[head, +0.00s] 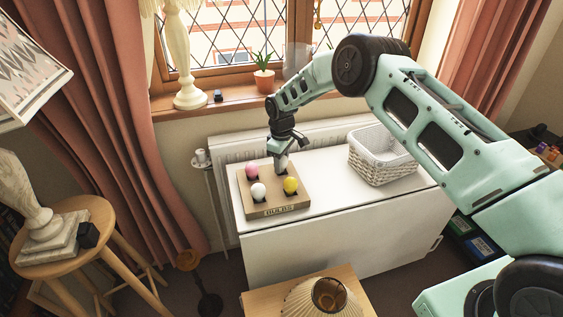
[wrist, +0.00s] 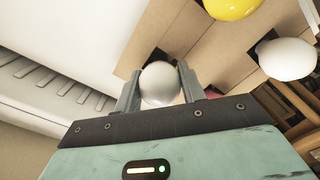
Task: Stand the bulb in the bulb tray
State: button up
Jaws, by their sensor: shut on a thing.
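The bulb tray (head: 274,200) is a brown board with a "BULBS" label, lying on the white cabinet top. A pink bulb (head: 252,171), a white bulb (head: 258,191) and a yellow bulb (head: 290,185) stand in it. My gripper (head: 281,158) is over the tray's back right corner. In the wrist view its two fingers are shut on another white bulb (wrist: 160,83), beside a dark square opening in the tray (wrist: 182,35). Whether this bulb's base is inside the opening is hidden. The pink bulb is mostly hidden behind a finger there.
A white wicker basket (head: 380,160) stands right of the tray on the white cabinet (head: 335,215). A radiator (head: 240,150) and the windowsill with a potted plant (head: 263,78) are behind. The cabinet top between tray and basket is clear.

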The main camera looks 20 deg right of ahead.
jog(key=shift+f+b, duration=0.4)
jog(key=shift+f, duration=0.15)
dwell(0.4)
jog(key=o, duration=1)
jog(key=shift+r, duration=0.15)
jog(key=shift+r+p, duration=1.8)
jog(key=shift+r, duration=1.65)
